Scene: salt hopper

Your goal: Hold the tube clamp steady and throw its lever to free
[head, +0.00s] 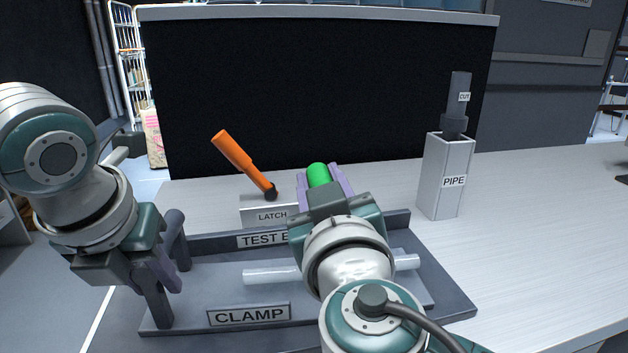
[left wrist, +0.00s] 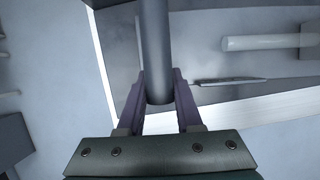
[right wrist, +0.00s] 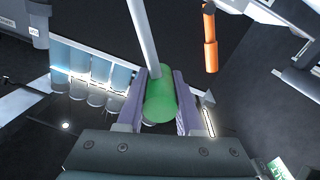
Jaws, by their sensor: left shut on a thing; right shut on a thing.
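The tube clamp has a dark grey base with a CLAMP label (head: 249,314) at its front. A pale tube (head: 270,275) lies across it. My left gripper (head: 155,270) is shut on the dark grey bar handle (head: 174,222) at the base's left end; in the left wrist view the bar (left wrist: 154,55) runs between the fingers. My right gripper (head: 320,175) is shut on the lever's green grip (head: 317,174). In the right wrist view the green grip (right wrist: 160,100) sits between the fingers, with a pale rod (right wrist: 142,35) leading from it. My right arm hides the clamp's middle.
Behind the clamp is a LATCH block (head: 270,215) with an orange lever (head: 235,153) leaning left. A grey PIPE box (head: 446,180) with a part labelled CUT (head: 459,95) stands at the right. A black panel (head: 300,90) closes the back.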

